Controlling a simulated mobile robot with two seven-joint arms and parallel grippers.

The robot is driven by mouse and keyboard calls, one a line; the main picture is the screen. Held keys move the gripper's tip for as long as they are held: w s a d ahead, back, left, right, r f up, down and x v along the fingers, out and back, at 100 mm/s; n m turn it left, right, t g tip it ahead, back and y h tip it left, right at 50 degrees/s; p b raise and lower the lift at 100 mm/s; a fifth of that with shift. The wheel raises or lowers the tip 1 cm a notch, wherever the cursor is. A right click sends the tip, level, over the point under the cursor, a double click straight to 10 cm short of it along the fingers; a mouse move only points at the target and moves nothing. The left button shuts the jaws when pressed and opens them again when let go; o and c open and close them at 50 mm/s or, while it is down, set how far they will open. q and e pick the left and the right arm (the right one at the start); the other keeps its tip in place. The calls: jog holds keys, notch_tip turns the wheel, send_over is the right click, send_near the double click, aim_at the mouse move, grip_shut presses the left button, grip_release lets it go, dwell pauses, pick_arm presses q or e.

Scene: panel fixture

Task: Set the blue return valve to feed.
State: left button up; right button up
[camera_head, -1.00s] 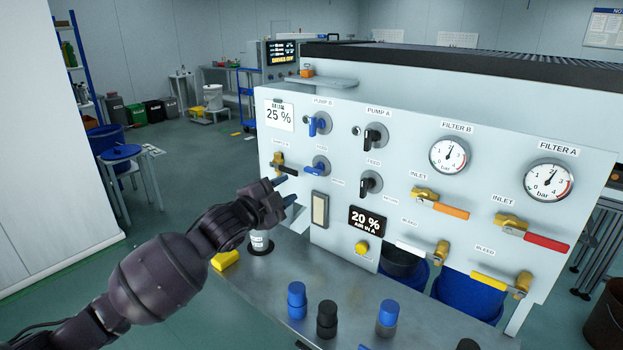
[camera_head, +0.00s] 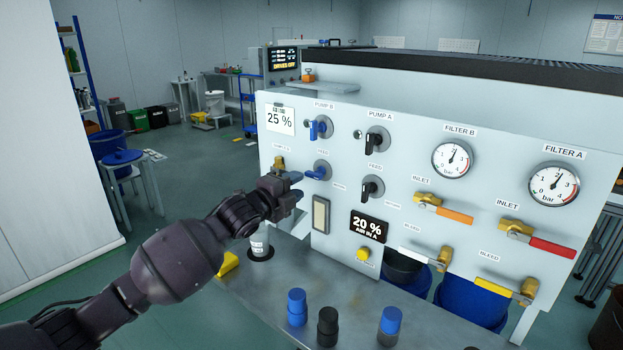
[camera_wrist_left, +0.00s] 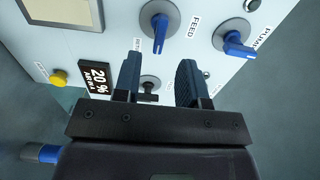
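The blue return valve (camera_head: 320,171) is the lower blue-handled valve on the panel, below a FEED label. In the wrist view the valve (camera_wrist_left: 158,22) is at the top, above and between my fingers, near the FEED and RETURN labels. My left gripper (camera_head: 297,186) is in front of the panel, just below and left of this valve. Its two fingers (camera_wrist_left: 160,80) are apart with nothing held between them. I cannot tell whether a fingertip touches the handle. My right gripper is not in view.
The blue pump B valve (camera_head: 319,128) is above. Black-handled valves (camera_head: 371,188) are to the right. A brass valve (camera_head: 279,163) is partly hidden behind my gripper. Blue and black capped items (camera_head: 327,322) stand on the bench below.

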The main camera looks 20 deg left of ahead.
aim_at(311, 177)
pick_arm(q)
jog(key=shift+b+x, duration=0.45)
jog(key=shift+x, duration=2.75)
